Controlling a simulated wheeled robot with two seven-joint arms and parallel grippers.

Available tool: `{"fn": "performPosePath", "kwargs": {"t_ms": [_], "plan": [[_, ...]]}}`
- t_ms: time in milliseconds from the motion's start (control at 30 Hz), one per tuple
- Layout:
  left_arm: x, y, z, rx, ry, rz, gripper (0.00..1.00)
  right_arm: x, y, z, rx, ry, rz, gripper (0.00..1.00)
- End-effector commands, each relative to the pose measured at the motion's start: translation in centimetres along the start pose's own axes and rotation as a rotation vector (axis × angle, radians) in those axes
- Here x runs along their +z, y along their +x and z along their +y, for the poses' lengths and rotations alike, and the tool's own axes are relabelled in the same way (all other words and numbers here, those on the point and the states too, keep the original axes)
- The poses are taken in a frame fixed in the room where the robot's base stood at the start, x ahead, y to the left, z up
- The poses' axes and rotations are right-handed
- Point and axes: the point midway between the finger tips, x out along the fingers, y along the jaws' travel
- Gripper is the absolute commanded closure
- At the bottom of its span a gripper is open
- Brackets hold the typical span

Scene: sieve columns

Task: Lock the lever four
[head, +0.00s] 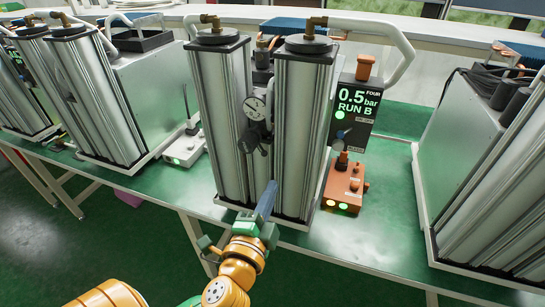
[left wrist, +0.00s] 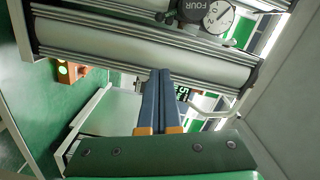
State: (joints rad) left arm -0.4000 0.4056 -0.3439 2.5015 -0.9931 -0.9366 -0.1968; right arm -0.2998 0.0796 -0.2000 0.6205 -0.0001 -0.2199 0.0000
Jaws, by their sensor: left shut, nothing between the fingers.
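Unit four has two silver ribbed columns (head: 304,140) standing upright on the green bench. A round gauge (head: 254,108) with a dark fitting below it sits between them. A black panel (head: 354,108) on its right reads "FOUR", "0.5 bar" and "RUN B". I cannot clearly make out the lever itself. The gauge (left wrist: 217,17) and a "FOUR" label show at the top of the left wrist view. My left gripper (head: 270,188), with blue fingers, is shut and empty in front of the lower columns. Its fingers also show in the left wrist view (left wrist: 163,72). My right gripper is not in view.
An orange-red box (head: 344,187) with lit lamps stands right of the columns. A pale box (head: 184,150) stands to their left. More column units flank them, left (head: 85,90) and right (head: 490,190). Bare green bench (head: 385,215) lies between the orange-red box and the right unit.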

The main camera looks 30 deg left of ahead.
Motion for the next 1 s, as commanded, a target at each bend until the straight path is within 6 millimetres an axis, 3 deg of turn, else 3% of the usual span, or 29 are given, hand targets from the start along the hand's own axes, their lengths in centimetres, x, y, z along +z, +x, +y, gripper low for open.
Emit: {"fn": "performPosePath", "kwargs": {"t_ms": [367,533,700,767,933,1000], "plan": [[0.0,0.2,-0.2,-0.01,-0.004,0.002,1.0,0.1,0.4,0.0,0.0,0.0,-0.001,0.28],[0.1,2.8,0.2,-0.017,-0.004,0.006,1.0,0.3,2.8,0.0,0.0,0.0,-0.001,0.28],[0.2,5.1,0.7,-0.018,-0.004,0.007,1.0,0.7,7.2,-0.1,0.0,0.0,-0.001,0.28],[-0.1,6.5,-0.4,-0.009,0.001,0.001,1.0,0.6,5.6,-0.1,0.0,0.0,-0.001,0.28],[-0.1,10.1,-0.7,-0.008,-0.001,-0.002,1.0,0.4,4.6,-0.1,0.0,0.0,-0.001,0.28],[1.3,10.3,-0.5,-0.004,0.003,-0.003,1.0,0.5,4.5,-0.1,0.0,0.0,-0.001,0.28]]}}
